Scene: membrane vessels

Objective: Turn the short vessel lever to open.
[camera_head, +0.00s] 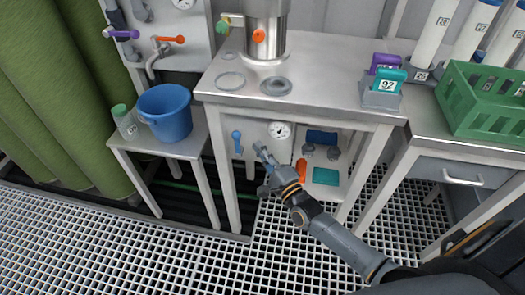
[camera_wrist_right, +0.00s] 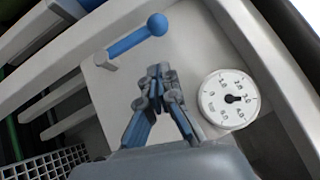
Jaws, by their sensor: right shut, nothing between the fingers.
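A blue lever with a ball end (camera_head: 237,141) is on the pale panel under the steel table. In the right wrist view the blue lever (camera_wrist_right: 135,40) runs from a grey pivot at lower left up to its ball at upper right. My right gripper (camera_head: 259,151) is in front of this panel, to the right of the lever. In the right wrist view the gripper (camera_wrist_right: 160,72) is shut and empty, its tips apart from the lever in the picture. A steel vessel (camera_head: 266,28) stands on the table, with an orange knob (camera_head: 259,36). My left gripper is not in view.
A round gauge (camera_head: 280,130) is on the panel right of the lever; it also shows in the right wrist view (camera_wrist_right: 228,99). Table legs flank the panel. A blue bucket (camera_head: 166,112) stands on a side table at left. A green crate (camera_head: 484,101) is at right.

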